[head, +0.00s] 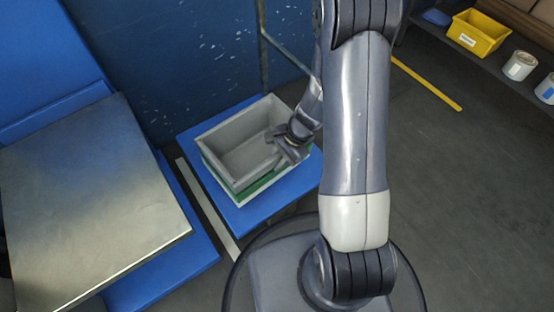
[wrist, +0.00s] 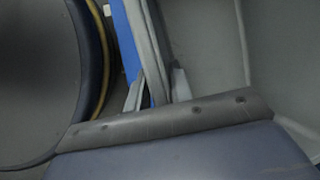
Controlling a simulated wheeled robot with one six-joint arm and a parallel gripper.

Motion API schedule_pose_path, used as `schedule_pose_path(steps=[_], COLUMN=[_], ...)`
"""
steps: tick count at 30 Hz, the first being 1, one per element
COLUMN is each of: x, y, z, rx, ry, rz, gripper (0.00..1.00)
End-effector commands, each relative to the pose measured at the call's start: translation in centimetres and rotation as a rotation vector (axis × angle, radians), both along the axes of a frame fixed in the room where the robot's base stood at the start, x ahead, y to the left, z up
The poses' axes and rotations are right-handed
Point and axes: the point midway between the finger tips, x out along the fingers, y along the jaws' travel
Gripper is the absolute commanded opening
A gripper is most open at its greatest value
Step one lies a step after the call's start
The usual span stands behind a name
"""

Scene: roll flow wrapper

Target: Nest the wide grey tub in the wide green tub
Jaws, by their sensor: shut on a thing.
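The wide grey tub (head: 243,152) is open side up in the head view, and its pale interior fills the right of the wrist view (wrist: 208,40). It sits within the outline of the wide green tub (head: 240,192), whose green sides show below the grey rim at the near edges. I cannot tell whether the grey tub rests fully on the bottom. My gripper (head: 284,147) is at the grey tub's right side, shut on its wall. In the wrist view the fingers (wrist: 155,90) stand on either side of that wall.
The tubs stand on a blue platform (head: 248,216) against a dark blue wall. A metal-topped table (head: 90,190) is at the left. A yellow bin (head: 478,34) and white rolls (head: 520,65) sit on a shelf at upper right. The dark floor at right is clear.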

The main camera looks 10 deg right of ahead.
Motion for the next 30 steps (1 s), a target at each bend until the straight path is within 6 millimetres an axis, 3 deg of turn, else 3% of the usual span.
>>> schedule_pose_path(steps=[1, 9, 10, 19, 30], x=[-0.06, -0.14, -0.14, -0.14, -0.06], y=[-0.06, -0.04, -0.04, 0.01, -0.03], z=[-1.02, -1.34, -1.37, -1.5, -1.43], rx=[-0.007, -0.009, -0.009, -0.009, -0.009], ry=[0.003, 0.004, 0.004, 0.003, 0.003], rz=[-0.001, 0.001, 0.001, 0.004, 0.001], gripper=[0.0, 0.0, 0.22, 0.47, 0.47])
